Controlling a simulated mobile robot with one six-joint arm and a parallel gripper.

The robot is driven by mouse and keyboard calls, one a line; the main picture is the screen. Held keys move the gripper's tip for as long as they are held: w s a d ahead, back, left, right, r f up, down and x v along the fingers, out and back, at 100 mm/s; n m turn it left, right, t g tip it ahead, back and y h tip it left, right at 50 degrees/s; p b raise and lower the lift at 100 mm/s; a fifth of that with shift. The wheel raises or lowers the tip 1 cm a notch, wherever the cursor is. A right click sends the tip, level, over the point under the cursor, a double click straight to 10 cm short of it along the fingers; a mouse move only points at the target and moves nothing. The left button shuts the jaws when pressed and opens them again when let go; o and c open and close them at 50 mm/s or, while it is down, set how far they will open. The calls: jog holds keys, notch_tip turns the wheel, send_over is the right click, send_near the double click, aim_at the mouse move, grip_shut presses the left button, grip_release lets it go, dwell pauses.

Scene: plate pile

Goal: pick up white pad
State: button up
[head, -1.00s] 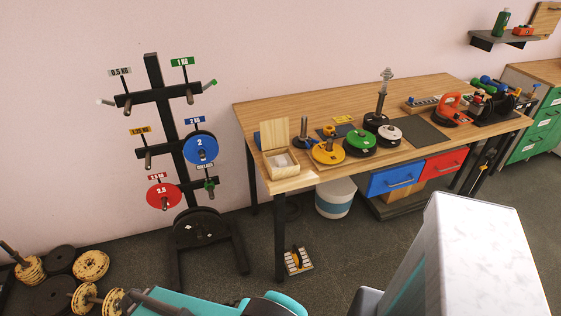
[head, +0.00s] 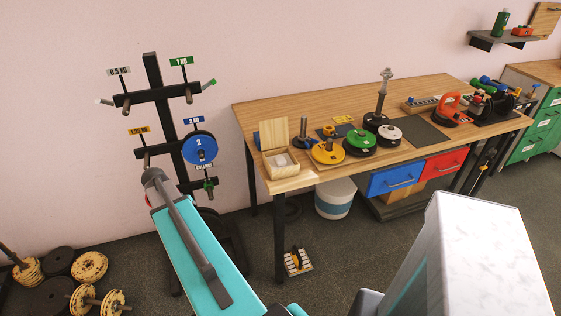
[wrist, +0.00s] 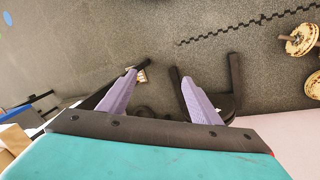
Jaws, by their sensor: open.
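A pale, whitish piece, possibly the white pad (head: 281,161), lies inside the open wooden box (head: 283,173) at the table's left front corner; it is too small to be sure. My gripper (wrist: 162,92) shows in the wrist view as two lilac fingers, spread apart with nothing held between them. They point over the dark floor and the rack's black base. In the head view my teal arm reaches up in front of the weight rack, left of the box; the fingers cannot be made out there.
The weight rack (head: 165,110) stands close by my arm, with a blue plate (head: 200,148) on it. The wooden table (head: 300,103) carries yellow and green discs and tools. Dumbbells (head: 92,300) lie on the floor at left. A white-topped block (head: 480,240) fills the right foreground.

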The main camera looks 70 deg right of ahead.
jog(key=s+d+r+m, duration=0.6)
jog(key=s+d+r, duration=0.3)
jog(key=d+r, duration=0.4)
jog(key=s+d+r+m+h, duration=0.1)
jog(key=s+d+r+m, duration=0.5)
jog(key=d+r, duration=0.6)
notch_tip(320, 180, up, 4)
jog(key=s+b, duration=0.1)
jog(key=s, duration=0.1)
jog(key=shift+s+d+r+m+g+h, duration=0.15)
jog(key=shift+s+d+m+g+h, duration=0.15)
jog(key=shift+s+d, duration=0.05)
jog(key=p, duration=0.2)
send_near(280, 161)
jog(key=shift+w+d+f, duration=0.1)
jog(key=shift+d+f, duration=0.35)
jog(key=shift+f, duration=0.3)
jog(key=shift+w+d+f, duration=0.1)
jog(key=shift+d+f, duration=0.35)
jog(key=shift+f, duration=0.3)
